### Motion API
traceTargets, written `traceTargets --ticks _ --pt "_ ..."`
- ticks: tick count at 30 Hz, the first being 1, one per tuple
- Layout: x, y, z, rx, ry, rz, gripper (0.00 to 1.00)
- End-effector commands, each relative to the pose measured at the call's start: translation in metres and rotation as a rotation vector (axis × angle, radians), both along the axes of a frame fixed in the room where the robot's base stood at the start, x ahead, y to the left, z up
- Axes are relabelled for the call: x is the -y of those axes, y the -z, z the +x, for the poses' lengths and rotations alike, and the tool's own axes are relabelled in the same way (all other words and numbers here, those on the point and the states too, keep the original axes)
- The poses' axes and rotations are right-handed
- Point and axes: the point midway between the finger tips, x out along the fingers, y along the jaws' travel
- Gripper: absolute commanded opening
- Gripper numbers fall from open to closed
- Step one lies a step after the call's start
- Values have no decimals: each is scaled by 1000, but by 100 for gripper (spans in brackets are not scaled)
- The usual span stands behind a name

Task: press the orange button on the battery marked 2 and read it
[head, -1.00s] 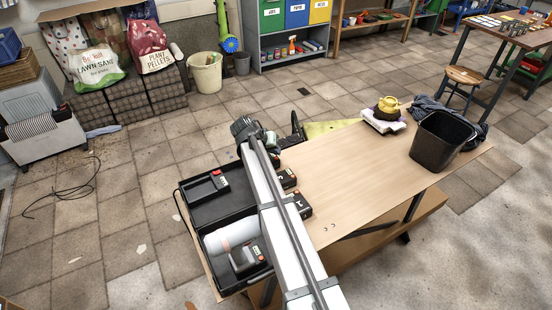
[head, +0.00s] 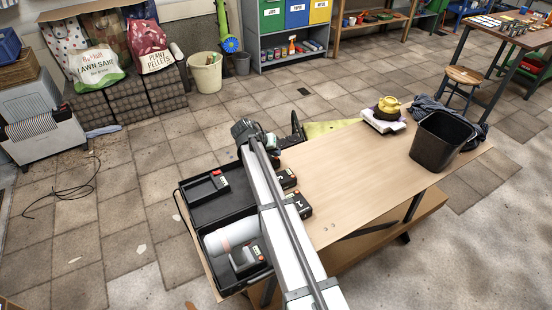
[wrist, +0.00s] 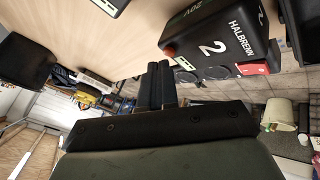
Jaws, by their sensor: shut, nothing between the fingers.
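In the wrist view the battery marked 2 (wrist: 225,35) is a dark block with a white "2" and "HALBRENN" lettering. A red-orange spot (wrist: 170,50) shows at its lower left corner, and a red and white patch (wrist: 253,69) at its right edge; I cannot tell for certain which is the button. My gripper (wrist: 160,70) is shut and empty, its fingertips just left of and below the battery in the picture. I cannot tell whether they touch it. In the head view my arm hides the gripper's fingers and part of the batteries.
Two dark batteries (head: 287,179) (head: 301,205) stand by my arm on the wooden table (head: 345,170). An open black case (head: 212,207) lies left of it. The table's middle is clear.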

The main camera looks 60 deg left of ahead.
Motion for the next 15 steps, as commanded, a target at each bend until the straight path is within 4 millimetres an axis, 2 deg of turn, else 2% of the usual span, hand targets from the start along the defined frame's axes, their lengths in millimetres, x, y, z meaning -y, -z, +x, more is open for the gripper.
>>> traceTargets --ticks 15 --pt "0 4 0 0 0 0 0"
